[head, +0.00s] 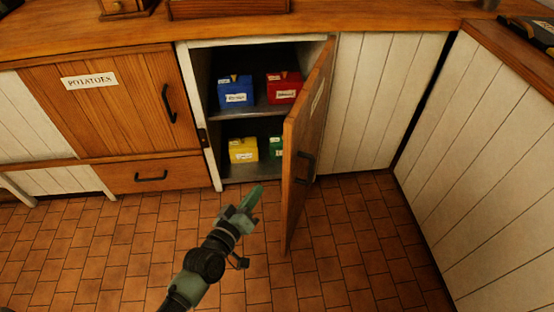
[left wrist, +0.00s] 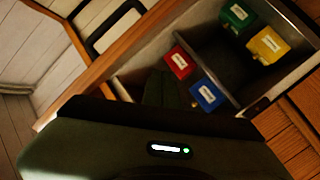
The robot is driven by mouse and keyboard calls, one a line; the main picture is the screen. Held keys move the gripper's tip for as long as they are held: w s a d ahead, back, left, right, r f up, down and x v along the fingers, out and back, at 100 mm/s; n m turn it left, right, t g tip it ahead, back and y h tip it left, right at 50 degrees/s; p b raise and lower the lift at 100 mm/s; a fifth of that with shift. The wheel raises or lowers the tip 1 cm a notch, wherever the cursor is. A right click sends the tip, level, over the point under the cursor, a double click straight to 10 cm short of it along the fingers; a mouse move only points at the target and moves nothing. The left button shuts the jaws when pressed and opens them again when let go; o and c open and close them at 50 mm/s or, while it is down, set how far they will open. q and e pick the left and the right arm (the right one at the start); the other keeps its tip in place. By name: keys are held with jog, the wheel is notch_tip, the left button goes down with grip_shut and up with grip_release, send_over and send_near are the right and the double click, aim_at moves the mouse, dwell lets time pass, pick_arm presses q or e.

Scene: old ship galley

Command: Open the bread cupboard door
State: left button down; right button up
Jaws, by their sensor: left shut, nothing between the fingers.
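The cupboard door (head: 306,130) is a brown wooden panel that stands well open, hinged at the right side of a white-framed cupboard (head: 199,115). Its black handle (head: 303,167) and part of a pale label are on the outer face, turned to the right. The handle also shows in the left wrist view (left wrist: 92,45). My left gripper (head: 252,199) is shut and empty, low in front of the opening, left of the door's free edge and apart from the handle. My right gripper is not in view.
Inside are a blue box (head: 236,93), a red box (head: 284,88), a yellow box (head: 243,151) and a partly hidden green box (head: 276,147). A wooden potatoes door (head: 105,105) is at left. White panelling (head: 490,150) bounds the right. The tiled floor is clear.

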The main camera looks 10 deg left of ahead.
pick_arm(q)
jog(key=s+a+r+n+h+b, duration=0.2)
jog(key=s+a+r+n+h, duration=0.1)
jog(key=r+n, duration=0.65)
jog(key=w+d+r+m+p, duration=0.1)
jog(key=w+d, duration=0.7)
jog(key=shift+r, duration=0.25)
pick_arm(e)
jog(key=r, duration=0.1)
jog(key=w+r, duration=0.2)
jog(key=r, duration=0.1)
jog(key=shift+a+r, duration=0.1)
pick_arm(q)
jog(key=shift+m, duration=0.25)
